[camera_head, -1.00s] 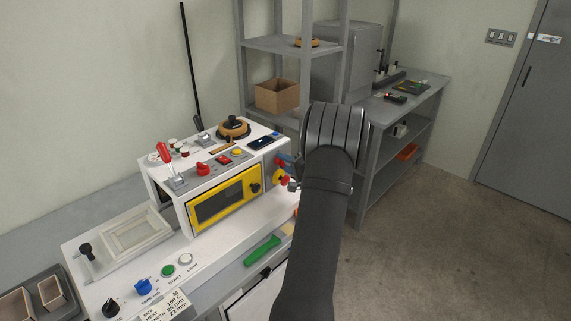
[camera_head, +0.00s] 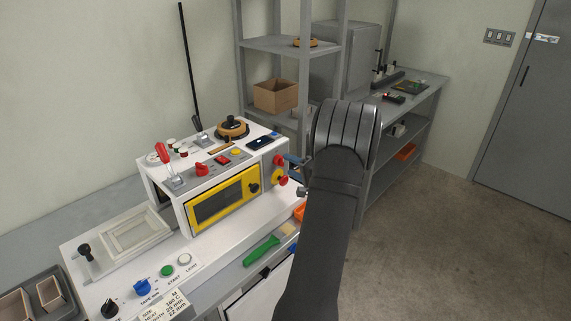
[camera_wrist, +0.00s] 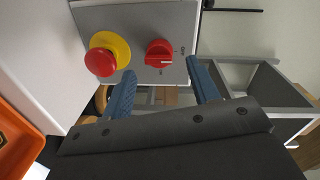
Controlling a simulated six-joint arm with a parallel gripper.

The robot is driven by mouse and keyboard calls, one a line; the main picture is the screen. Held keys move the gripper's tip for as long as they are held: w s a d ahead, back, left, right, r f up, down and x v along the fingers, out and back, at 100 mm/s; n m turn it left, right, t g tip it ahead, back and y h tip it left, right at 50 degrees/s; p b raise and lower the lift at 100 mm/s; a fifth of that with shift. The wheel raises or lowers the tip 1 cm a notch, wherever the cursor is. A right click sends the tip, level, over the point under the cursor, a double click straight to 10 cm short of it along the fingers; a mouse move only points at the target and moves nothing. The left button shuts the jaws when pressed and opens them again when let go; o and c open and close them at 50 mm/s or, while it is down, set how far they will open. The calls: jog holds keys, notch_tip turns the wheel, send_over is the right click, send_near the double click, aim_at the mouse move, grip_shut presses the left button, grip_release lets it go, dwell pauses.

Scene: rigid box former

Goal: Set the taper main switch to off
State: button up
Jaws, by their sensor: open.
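A red rotary switch (camera_wrist: 158,53) with a white line on its grip sits on the grey side panel of the white machine. The line runs roughly level in the wrist view, towards a small mark on the right that is too small to read. The switch also shows in the head view (camera_head: 279,160). A red mushroom button (camera_wrist: 100,62) on a yellow base sits left of it; it is the lower red knob in the head view (camera_head: 283,181). My gripper (camera_wrist: 160,67) is open and empty. Its blue fingers stand either side of the switch, apart from it.
The machine (camera_head: 172,196) has a yellow-framed front panel (camera_head: 222,200) and several controls on top. An orange bin (camera_wrist: 18,140) lies at the left of the wrist view. A green-handled brush (camera_head: 262,251) lies below the machine. Grey shelving (camera_head: 285,46) stands behind.

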aim_at(283, 162)
jog(key=v, duration=1.3)
jog(key=shift+s+d, duration=0.15)
jog(key=shift+r, duration=0.15)
jog(key=x, duration=1.7)
